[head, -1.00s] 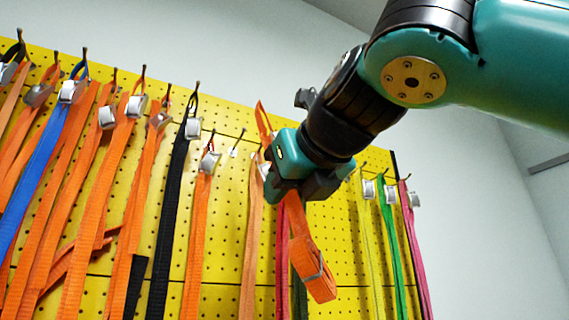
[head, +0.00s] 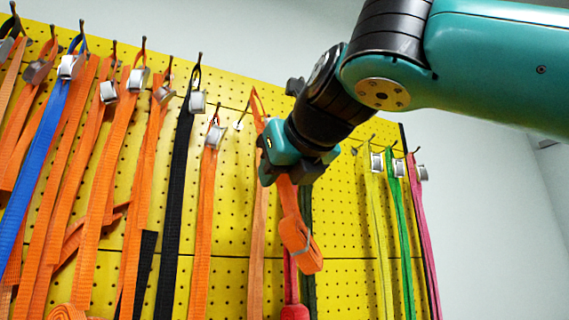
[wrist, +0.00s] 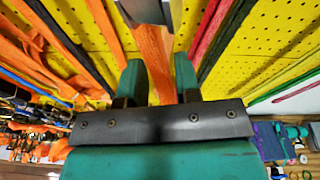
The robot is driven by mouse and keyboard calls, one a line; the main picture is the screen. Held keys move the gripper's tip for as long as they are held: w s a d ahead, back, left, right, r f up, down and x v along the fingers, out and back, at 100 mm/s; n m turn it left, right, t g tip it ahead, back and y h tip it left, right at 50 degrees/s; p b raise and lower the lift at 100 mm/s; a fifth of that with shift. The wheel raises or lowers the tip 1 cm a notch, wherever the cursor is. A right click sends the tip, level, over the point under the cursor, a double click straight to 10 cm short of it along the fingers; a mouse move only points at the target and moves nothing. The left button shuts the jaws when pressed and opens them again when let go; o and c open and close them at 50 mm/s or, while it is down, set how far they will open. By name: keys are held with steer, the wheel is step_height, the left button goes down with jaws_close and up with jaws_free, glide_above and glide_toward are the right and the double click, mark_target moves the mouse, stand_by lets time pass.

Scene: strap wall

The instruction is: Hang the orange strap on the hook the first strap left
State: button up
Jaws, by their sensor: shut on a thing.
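My gripper (head: 292,172) is in front of the yellow pegboard, right of centre in the head view. It is shut on the orange strap (head: 298,240), whose bundled lower end hangs below the jaws, tilted. In the wrist view the strap (wrist: 153,48) runs between the two fingers of my gripper (wrist: 157,78). An orange loop (head: 257,104) stands up just left of the gripper; I cannot tell whether it belongs to the held strap. A hook with no strap on it (head: 242,115) shows left of that loop, with a small pale piece at its base.
An orange strap (head: 209,200) and a black strap (head: 178,190) hang left of the bare hook. A lighter orange strap (head: 259,220) and a red strap (head: 291,290) hang behind the gripper. Yellow, green (head: 402,220) and pink straps hang at the right. Bare pegboard (head: 340,220) lies between.

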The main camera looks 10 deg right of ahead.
steer(key=shift+f+b+x, duration=0.15)
steer(key=shift+b+x, duration=0.1)
steer(key=shift+x, duration=1)
steer(key=shift+f+b+x, duration=0.2)
steer(key=shift+x, duration=1)
steer(key=o, duration=1)
steer(key=shift+s, duration=0.1)
steer(key=v, duration=1.7)
steer(key=shift+s+d, duration=0.15)
